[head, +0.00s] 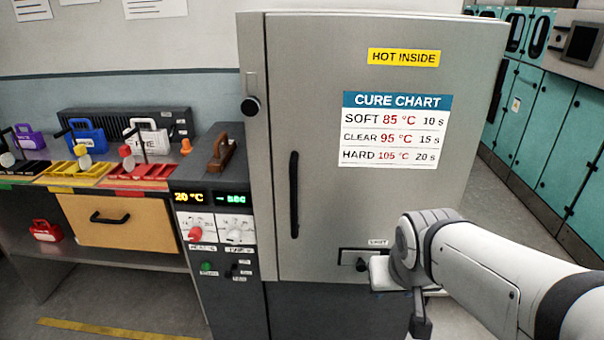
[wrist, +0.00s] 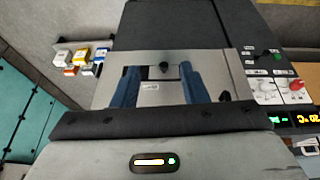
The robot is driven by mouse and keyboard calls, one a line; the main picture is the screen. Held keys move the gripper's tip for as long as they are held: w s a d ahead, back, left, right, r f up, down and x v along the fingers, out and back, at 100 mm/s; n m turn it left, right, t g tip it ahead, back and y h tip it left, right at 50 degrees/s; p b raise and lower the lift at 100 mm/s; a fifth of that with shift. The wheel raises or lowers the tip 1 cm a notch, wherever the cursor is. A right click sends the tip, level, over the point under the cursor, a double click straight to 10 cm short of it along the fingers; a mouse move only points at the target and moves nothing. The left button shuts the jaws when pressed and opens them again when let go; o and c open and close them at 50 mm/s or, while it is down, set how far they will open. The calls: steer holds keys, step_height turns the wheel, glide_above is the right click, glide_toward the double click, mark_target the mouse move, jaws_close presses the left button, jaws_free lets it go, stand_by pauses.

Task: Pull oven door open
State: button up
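The oven door (head: 320,70) is a large grey panel and looks closed. Its black vertical handle (head: 294,195) is on the door's left side. My gripper (wrist: 158,70) shows in the wrist view with two blue fingers spread apart and nothing between them. In the head view my white arm reaches in from the lower right, to the right of and below the handle; the fingers are not clear there.
A control panel (head: 212,240) with dials and a display is left of the door. A bench with a wooden drawer (head: 115,220) and coloured padlock-like items (head: 87,135) stands further left. Teal cabinets (head: 555,140) line the right, with open floor before them.

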steer(key=w+f+t+b, duration=0.2)
steer(key=w+t+b, duration=0.1)
steer(key=w, duration=0.6)
steer(key=n+t+y+b, duration=0.6)
steer(key=t+y+b, duration=0.15)
steer(key=y, duration=0.25)
glide_toward(296, 193)
steer(key=x, duration=1.1)
steer(key=shift+a, duration=0.1)
jaws_close()
